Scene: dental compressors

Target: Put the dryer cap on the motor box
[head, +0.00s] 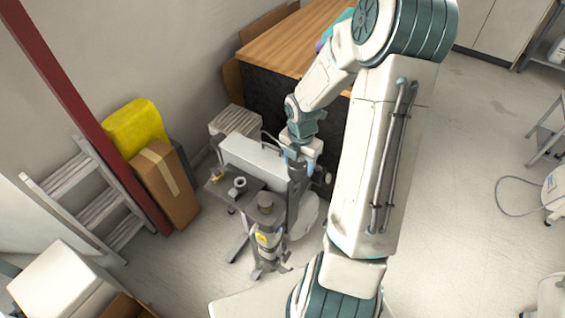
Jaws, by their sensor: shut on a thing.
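The motor box (255,157) is a long light-grey box on top of the compressor unit, left of centre in the head view. My gripper (298,158) points down at the right end of the motor box. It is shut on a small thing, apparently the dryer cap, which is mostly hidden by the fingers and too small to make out. I cannot tell whether the held thing touches the box. The dryer (267,238), a grey upright cylinder with a yellow label, stands in front of the box.
A wooden-topped counter (290,40) stands behind. A cardboard box (163,183), a yellow container (133,127) and a ladder (85,190) are at left. Open floor lies at right.

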